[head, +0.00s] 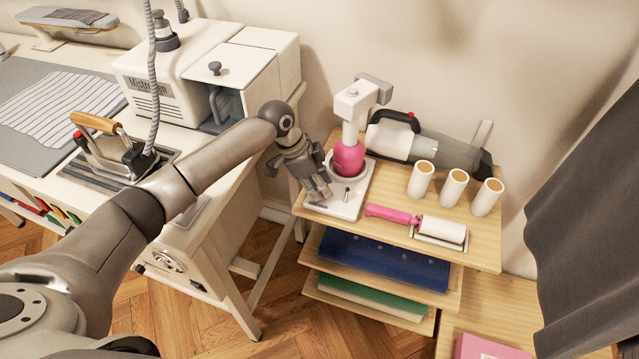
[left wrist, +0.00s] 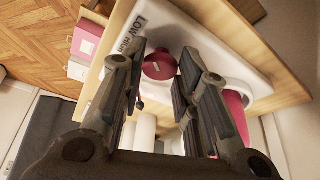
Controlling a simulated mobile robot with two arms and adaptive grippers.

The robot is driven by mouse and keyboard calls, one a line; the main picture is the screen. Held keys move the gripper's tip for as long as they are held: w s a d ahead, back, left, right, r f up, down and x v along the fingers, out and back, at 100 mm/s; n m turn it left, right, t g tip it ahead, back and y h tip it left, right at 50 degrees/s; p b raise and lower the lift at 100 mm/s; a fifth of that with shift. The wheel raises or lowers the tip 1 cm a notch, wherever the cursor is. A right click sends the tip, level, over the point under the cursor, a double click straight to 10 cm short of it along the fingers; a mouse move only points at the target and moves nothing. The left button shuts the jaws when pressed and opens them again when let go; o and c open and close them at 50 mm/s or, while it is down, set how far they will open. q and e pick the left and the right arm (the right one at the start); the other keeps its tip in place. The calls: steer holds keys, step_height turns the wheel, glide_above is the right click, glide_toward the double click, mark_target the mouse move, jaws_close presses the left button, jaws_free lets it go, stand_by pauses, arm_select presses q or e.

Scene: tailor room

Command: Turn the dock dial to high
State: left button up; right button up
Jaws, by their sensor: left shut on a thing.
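The white dock (head: 348,205) stands on the wooden shelf, with a white and pink steamer (head: 348,157) upright on it. In the left wrist view, the round pink dial (left wrist: 158,67) shows on the dock's white face. My left gripper (head: 319,190) reaches down to the dock's front left part. Its fingers are shut on the dial, one on each side. I cannot tell the dial's exact setting. My right gripper is not in view.
A pink lint roller (head: 393,215) and several white rolls (head: 454,188) are right of the dock. A handheld vacuum (head: 425,147) lies behind. The ironing table with an iron (head: 110,150) is left. A dark curtain (head: 590,200) hangs at right.

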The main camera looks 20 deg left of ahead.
arm_select(q)
steer(key=shift+r+n+p, duration=0.2)
steer(key=shift+n+p, duration=0.2)
steer(key=shift+p, duration=0.4)
steer(key=n+t+y+p, duration=0.1)
steer(key=n+p, duration=0.2)
steer(key=p, duration=0.1)
steer(key=n+p, duration=0.3)
steer(key=p, duration=0.2)
steer(key=n+t+y+p, duration=0.1)
steer(key=n+p, duration=0.2)
steer(key=p, duration=0.1)
steer(key=shift+s+d+r+t+y, duration=0.1)
steer(key=shift+s+d+t+y, duration=0.2)
steer(key=shift+d, duration=0.1)
steer(key=n+y+p, duration=0.1)
steer(key=n+p, duration=0.1)
steer(key=shift+d+n+p, duration=0.1)
steer(key=shift+n+p, duration=0.2)
steer(key=shift+f+n+y+p, duration=0.2)
steer(key=shift+n+y+p, duration=0.4)
steer(key=shift+n, duration=0.8)
steer(key=shift+c, duration=0.2)
steer(key=shift+w, duration=0.1)
steer(key=o, duration=1.1)
steer(key=shift+c, duration=0.2)
